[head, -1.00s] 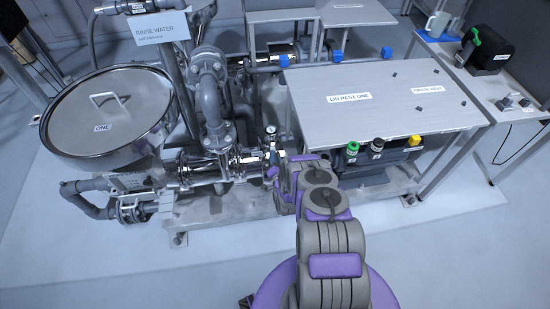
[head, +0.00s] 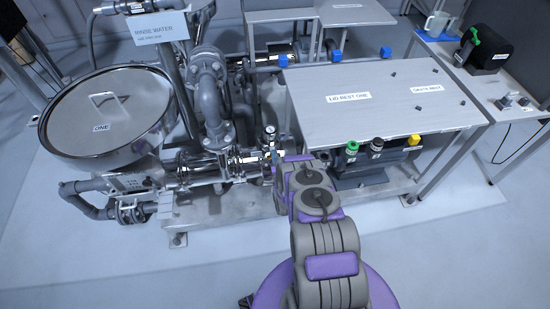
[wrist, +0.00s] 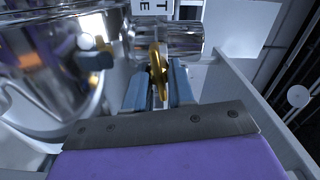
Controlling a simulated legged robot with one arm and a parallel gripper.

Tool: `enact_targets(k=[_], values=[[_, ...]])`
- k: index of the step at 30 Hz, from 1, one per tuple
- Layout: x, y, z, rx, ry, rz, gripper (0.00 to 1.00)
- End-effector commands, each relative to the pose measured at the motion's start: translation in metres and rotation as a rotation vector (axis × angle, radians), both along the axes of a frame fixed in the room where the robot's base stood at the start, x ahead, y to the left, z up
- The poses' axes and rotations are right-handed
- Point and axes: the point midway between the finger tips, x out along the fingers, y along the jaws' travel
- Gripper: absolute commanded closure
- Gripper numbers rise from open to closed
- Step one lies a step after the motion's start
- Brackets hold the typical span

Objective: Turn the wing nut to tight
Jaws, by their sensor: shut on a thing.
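The wing nut (wrist: 157,66) is a brass-coloured piece standing almost upright in the wrist view, in front of a shiny clear or metal cylinder. My gripper (wrist: 159,80) has its two blue-grey fingers on either side of the wing nut and is shut on it. In the head view my arm reaches to the pipework left of the table, and the gripper and wing nut are mostly hidden by the arm there.
A lidded steel hopper (head: 108,115) marked ONE stands at the left. Grey pipes (head: 212,95) and a gauge (head: 269,130) are close to my arm. A metal table (head: 385,85) labelled LID REST ONE stands right of it. The floor at front is clear.

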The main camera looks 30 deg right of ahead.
Motion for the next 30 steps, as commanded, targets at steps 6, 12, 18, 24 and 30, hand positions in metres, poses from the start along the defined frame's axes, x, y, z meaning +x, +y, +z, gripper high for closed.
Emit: enact_targets(k=[6, 12, 18, 24, 30], values=[[-0.0021, -0.0017, -0.0027, 0.02, 0.001, -0.004, 1.0], [-0.0022, -0.0019, -0.0029, 0.02, 0.002, -0.005, 1.0], [-0.0022, -0.0019, -0.0028, 0.019, 0.001, -0.005, 0.68], [-0.0017, -0.0013, -0.0011, 0.018, -0.002, -0.002, 0.55], [-0.0016, -0.0007, -0.0004, 0.018, -0.003, -0.001, 0.55]])
